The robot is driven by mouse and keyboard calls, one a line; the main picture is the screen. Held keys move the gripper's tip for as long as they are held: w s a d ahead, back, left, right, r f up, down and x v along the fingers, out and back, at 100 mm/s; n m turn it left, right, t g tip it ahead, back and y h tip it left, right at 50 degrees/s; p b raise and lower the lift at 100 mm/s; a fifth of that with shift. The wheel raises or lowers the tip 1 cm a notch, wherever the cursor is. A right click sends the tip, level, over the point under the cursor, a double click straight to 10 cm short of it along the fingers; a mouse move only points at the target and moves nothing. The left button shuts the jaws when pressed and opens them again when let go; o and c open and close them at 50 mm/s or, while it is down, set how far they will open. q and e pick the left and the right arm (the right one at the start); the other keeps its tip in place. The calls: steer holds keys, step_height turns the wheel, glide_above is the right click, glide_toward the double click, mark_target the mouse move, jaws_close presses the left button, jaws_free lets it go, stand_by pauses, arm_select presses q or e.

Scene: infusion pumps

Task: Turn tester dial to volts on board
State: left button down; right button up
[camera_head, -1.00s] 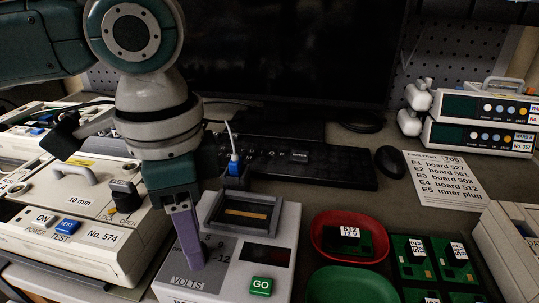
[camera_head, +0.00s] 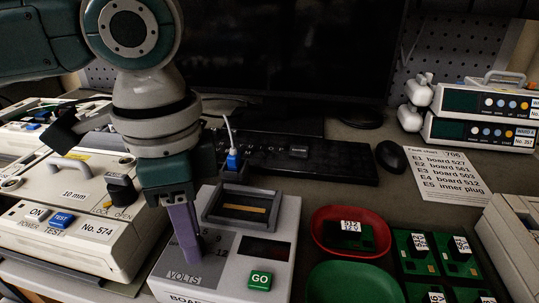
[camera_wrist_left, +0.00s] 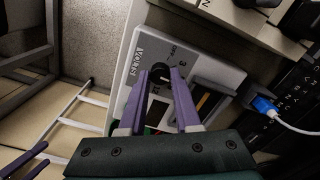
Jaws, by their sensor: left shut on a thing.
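The tester (camera_head: 222,281) is a light grey box with a grey VOLTS panel, a dark display (camera_head: 264,249), a green GO button (camera_head: 260,281) and an empty-looking board slot (camera_head: 238,209). My left gripper (camera_head: 188,257) points down at the VOLTS panel, and its purple fingers hide the dial in the head view. In the left wrist view the gripper (camera_wrist_left: 160,76) is shut on the black dial (camera_wrist_left: 160,71). The dial's setting cannot be read. My right gripper is not in view.
A green tray (camera_head: 345,283) and several boards (camera_head: 411,244) lie right of the tester. A case marked No. 574 (camera_head: 45,205) stands close on the left. Behind are a blue plug (camera_head: 233,161) with its cable, a keyboard (camera_head: 330,166) and a mouse (camera_head: 389,156).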

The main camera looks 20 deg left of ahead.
arm_select(q)
steer(key=m+p, duration=0.1)
steer(key=m, duration=0.2)
steer(key=shift+r+p, duration=0.1)
steer(key=shift+p, duration=0.25)
steer(key=m+p, duration=0.1)
steer(key=m, duration=0.3)
steer(key=shift+p, duration=0.3)
steer(key=m+p, duration=0.1)
steer(key=m, duration=0.3)
steer(key=m+p, duration=0.1)
steer(key=m, duration=0.3)
steer(key=c, duration=0.8)
jaws_free()
steer(key=shift+o, duration=0.2)
step_height(320, 180, up, 7)
steer(key=p, duration=0.8)
